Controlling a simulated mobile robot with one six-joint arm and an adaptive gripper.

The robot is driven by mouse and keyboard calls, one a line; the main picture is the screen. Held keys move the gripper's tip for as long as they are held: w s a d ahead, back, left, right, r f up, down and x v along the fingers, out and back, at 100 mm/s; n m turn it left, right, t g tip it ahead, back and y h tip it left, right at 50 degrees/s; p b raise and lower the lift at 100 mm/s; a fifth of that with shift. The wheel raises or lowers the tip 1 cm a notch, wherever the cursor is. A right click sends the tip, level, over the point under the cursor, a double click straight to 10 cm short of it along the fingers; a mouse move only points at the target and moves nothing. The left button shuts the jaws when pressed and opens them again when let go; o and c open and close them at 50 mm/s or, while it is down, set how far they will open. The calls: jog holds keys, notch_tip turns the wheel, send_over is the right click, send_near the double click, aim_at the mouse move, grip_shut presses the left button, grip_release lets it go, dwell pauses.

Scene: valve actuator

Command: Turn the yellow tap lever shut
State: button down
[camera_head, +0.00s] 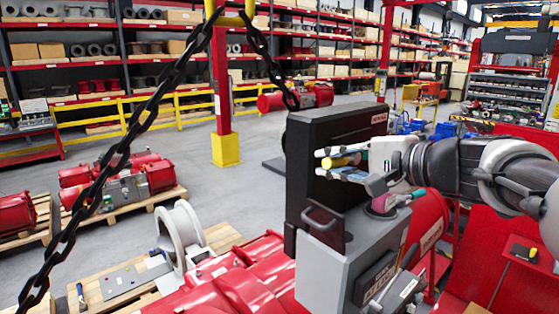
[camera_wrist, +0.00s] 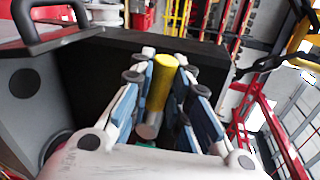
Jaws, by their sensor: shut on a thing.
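The yellow tap lever (camera_wrist: 164,82) is a yellow cylinder with a grey end. In the wrist view it lies between the two blue-padded fingers of my gripper (camera_wrist: 168,100). In the head view the yellow lever (camera_head: 338,162) shows as a short bar between the white and blue fingers of my gripper (camera_head: 340,164). My gripper is shut on the lever, in front of a black panel (camera_head: 322,138). The pivot of the lever is hidden, so I cannot tell its exact turning angle.
A grey box (camera_head: 335,262) with a handle (camera_head: 322,220) stands below the black panel. Red machinery (camera_head: 245,275) lies in front and to the left. A black chain (camera_head: 120,150) hangs at the left. Open floor (camera_head: 225,190) lies behind.

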jog(key=shift+f+n+b, duration=0.4)
jog(key=shift+f+b, duration=0.1)
jog(key=shift+b, duration=1.1)
jog(key=shift+r, duration=0.1)
jog(key=c, duration=1.8)
grip_release()
notch_tip(320, 180, up, 10)
jog(key=shift+f, duration=0.1)
jog(key=shift+c, duration=0.4)
